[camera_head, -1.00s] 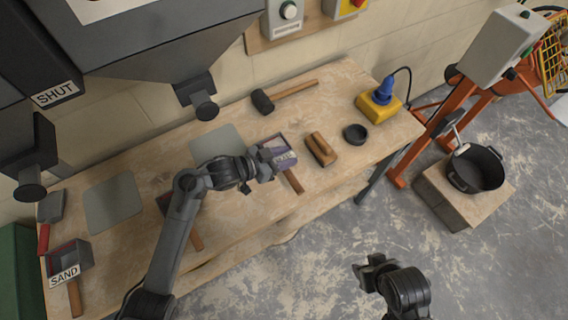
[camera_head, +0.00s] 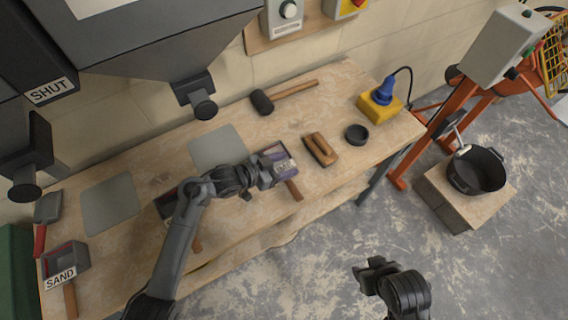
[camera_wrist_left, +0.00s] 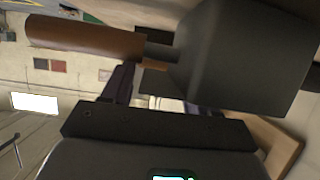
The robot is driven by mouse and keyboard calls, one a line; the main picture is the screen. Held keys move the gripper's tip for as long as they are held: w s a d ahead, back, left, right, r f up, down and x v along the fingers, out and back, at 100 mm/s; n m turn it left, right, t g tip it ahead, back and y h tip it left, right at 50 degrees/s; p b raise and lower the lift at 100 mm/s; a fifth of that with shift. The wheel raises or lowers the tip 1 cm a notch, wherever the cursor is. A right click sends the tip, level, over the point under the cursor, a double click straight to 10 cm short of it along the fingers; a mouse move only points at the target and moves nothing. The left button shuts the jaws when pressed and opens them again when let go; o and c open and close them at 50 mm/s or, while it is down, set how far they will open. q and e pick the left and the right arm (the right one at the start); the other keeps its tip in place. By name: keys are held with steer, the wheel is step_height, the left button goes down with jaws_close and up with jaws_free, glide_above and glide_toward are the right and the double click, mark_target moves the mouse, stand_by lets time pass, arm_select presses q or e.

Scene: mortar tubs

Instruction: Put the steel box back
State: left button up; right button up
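The steel box (camera_head: 274,151) is a small dark open box with a purplish-grey inside, a white label and a wooden handle. It is over the bench's middle, held by my left gripper (camera_head: 268,174), which partly covers it. In the left wrist view the box (camera_wrist_left: 245,60) looms close, tilted, its brown handle (camera_wrist_left: 85,38) pointing left. My left fingers (camera_wrist_left: 155,92) are at the short neck between box and handle; the contact is partly hidden. My right gripper (camera_head: 368,271) is over the floor, away from the bench and empty; its finger gap is unclear.
The bench (camera_head: 250,120) carries a SAND box (camera_head: 66,258), another dark box (camera_head: 165,203) partly behind my left arm, grey plates (camera_head: 215,148), a mallet (camera_head: 262,102), a wooden float (camera_head: 320,149), a black bowl (camera_head: 357,134) and a yellow block (camera_head: 380,107). Hoppers (camera_head: 150,40) overhang the back left.

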stand_by(0.3)
arm_select(q)
steer(key=shift+a+r, duration=0.1)
steer(key=shift+r, duration=0.1)
steer(key=p+v, duration=0.2)
steer(key=v, duration=1)
steer(key=shift+p, duration=0.35)
